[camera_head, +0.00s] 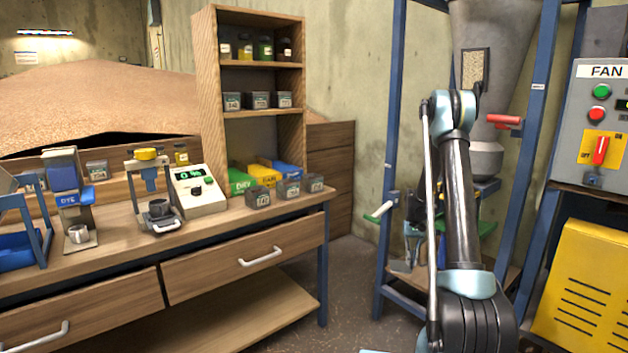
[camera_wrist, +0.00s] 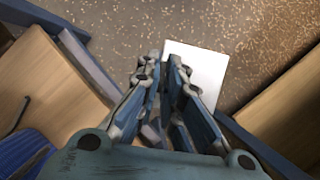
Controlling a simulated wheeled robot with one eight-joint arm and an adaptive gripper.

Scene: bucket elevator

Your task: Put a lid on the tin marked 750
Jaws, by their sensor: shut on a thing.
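Grey tins with white labels stand on the bench; one is the left tin of the front row (camera_head: 258,197), with the middle tin (camera_head: 288,190) and right tin (camera_head: 315,183) beside it. More tins (camera_head: 258,100) stand on the shelf. The labels are too small to read surely, so I cannot tell which is marked 750. My gripper (camera_wrist: 165,62) points down over the floor, its fingers close together. What they hold is not clear. A pale flat plate (camera_wrist: 205,72) shows just beyond the fingertips; I cannot tell whether they touch it. No lid is clearly recognisable.
Right are a blue metal frame (camera_head: 389,130), the FAN panel (camera_head: 603,125) and a yellow cabinet (camera_head: 590,285). Floor is clear between bench and frame.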

